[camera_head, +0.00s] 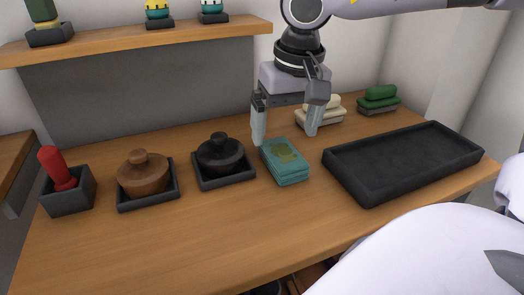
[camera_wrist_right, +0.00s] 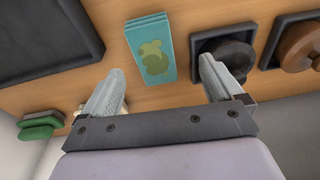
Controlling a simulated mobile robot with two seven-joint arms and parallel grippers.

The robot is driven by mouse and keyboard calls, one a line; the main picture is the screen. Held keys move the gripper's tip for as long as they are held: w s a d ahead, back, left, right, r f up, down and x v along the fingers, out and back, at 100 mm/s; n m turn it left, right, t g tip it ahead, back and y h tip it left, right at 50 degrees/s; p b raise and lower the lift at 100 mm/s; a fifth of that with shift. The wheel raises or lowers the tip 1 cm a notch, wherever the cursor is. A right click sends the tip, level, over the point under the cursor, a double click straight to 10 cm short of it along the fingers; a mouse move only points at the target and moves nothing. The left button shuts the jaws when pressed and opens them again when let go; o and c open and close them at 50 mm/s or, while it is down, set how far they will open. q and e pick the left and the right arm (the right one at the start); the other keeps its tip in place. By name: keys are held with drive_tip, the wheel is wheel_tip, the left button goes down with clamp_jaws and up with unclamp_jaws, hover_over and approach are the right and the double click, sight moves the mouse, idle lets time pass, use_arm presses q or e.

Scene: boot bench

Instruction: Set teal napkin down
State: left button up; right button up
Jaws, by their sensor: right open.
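The teal napkin (camera_head: 285,161) is a folded stack with a yellow-green print on top. It lies on the wooden bench top between the black lidded pot and the black tray. My right gripper (camera_head: 286,139) is open and empty, fingers pointing down, just behind and above the napkin in the head view. In the right wrist view the napkin (camera_wrist_right: 152,50) lies beyond the two spread fingertips (camera_wrist_right: 160,72), with nothing between them. My left gripper is not seen.
The wide black tray (camera_head: 345,185) is empty, at the right. A black pot (camera_head: 221,155), a brown pot (camera_head: 143,176) and a red-handled object (camera_head: 58,170) stand in dark holders at left. Cream (camera_head: 326,110) and green (camera_head: 379,97) stacks lie behind. The front bench is clear.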

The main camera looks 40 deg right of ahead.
sight(283, 153)
drive_tip(key=shift+w+d+f, duration=0.1)
drive_tip(key=shift+w, duration=0.1)
drive_tip(key=f, duration=0.4)
drive_tip(key=w+d+f+b, duration=0.1)
drive_tip(key=f, duration=0.1)
drive_tip(key=shift+f, duration=0.25)
drive_tip(key=c, duration=1.1)
